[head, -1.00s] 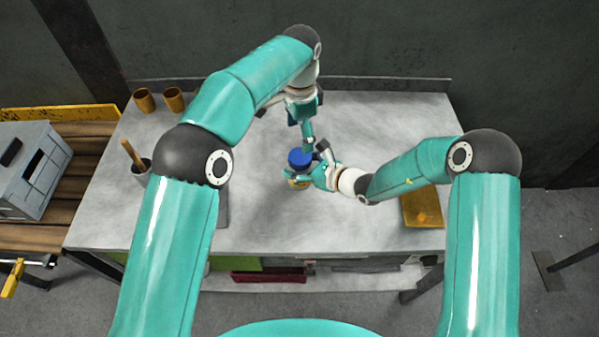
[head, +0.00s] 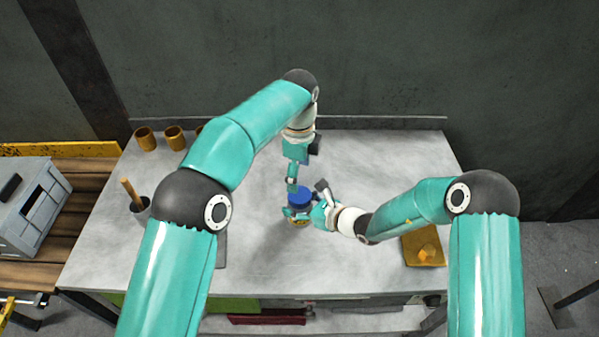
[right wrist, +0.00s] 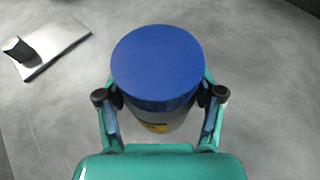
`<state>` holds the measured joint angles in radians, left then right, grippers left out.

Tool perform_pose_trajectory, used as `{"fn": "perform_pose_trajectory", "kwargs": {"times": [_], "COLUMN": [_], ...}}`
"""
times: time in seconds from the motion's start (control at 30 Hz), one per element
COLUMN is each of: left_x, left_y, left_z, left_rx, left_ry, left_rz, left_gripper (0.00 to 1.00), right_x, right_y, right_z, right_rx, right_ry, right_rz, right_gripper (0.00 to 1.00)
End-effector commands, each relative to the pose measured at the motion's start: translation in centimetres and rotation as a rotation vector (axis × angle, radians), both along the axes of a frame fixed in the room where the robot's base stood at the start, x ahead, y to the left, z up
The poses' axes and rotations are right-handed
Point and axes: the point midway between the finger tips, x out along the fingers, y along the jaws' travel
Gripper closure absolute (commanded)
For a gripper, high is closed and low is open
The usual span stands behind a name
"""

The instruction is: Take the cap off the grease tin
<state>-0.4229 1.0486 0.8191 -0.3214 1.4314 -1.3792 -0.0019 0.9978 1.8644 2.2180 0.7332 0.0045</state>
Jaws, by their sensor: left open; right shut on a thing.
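The grease tin (head: 299,222) stands upright on the grey table, a pale body with a yellow mark. Its round blue cap (head: 301,200) sits on top; the cap fills the middle of the right wrist view (right wrist: 158,65). My right gripper (head: 299,213) is shut on the tin, its fingers on either side of the body below the cap, as the right wrist view shows (right wrist: 160,112). My left gripper (head: 293,186) is open and points down close by the cap's far side in the head view. Whether it touches the cap I cannot tell.
Brown cups (head: 174,137) stand at the table's back left, with a dark pot holding a wooden handle (head: 131,192) nearer. A yellow tray (head: 410,251) lies at the right. A grey toolbox (head: 38,215) stands on the left bench. The table behind the tin is clear.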

Motion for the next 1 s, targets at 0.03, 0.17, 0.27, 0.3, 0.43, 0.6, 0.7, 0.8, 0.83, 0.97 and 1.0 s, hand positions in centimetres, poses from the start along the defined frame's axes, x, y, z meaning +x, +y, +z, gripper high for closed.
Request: {"fn": "perform_pose_trajectory", "kwargs": {"times": [0.03, 0.17, 0.27, 0.3, 0.43, 0.6, 0.7, 0.8, 0.83, 0.97, 1.0], "left_x": [0.0, 0.1, 0.1, 0.1, 0.2, 0.3, 0.3, 0.3, 0.4, 0.3, 0.3], "left_y": [0.0, 0.0, 0.0, 0.0, -0.1, -0.1, -0.1, -0.2, -0.2, -0.2, -0.2], "left_z": [0.0, 0.1, 0.1, 0.1, 0.1, 0.1, 0.0, -0.4, -0.7, -2.1, -2.7], "left_rx": [0.000, -0.001, -0.001, -0.002, -0.001, -0.002, -0.002, -0.003, -0.002, -0.002, -0.003], "left_ry": [0.000, 0.000, -0.001, -0.001, -0.002, -0.002, -0.001, 0.000, 0.001, 0.004, 0.004], "left_rz": [-0.099, -0.387, -0.606, -0.691, -0.939, -1.166, -1.240, -1.274, -1.272, -1.271, -1.271], "left_gripper": [0.17, 0.17, 0.17, 0.17, 0.17, 0.17, 0.17, 0.17, 0.17, 0.17, 0.17], "right_x": [0.1, 0.1, 0.1, 0.1, 0.1, 0.1, 0.1, 0.1, 0.1, 0.1, 0.1], "right_y": [0.0, 0.0, 0.0, 0.0, 0.0, 0.0, 0.0, 0.0, 0.0, 0.0, 0.0], "right_z": [0.0, 0.0, 0.0, 0.0, 0.0, 0.0, 0.0, 0.0, 0.0, 0.0, 0.0], "right_rx": [0.000, 0.000, 0.001, 0.001, 0.001, 0.001, 0.001, 0.001, 0.001, 0.001, 0.001], "right_ry": [-0.001, -0.001, -0.001, -0.001, -0.001, -0.001, -0.001, -0.001, -0.001, -0.001, -0.001], "right_rz": [-0.002, -0.002, -0.001, -0.001, -0.001, -0.001, -0.001, -0.001, -0.001, -0.001, -0.001], "right_gripper": [1.00, 1.00, 1.00, 1.00, 1.00, 1.00, 1.00, 1.00, 1.00, 1.00, 1.00]}}
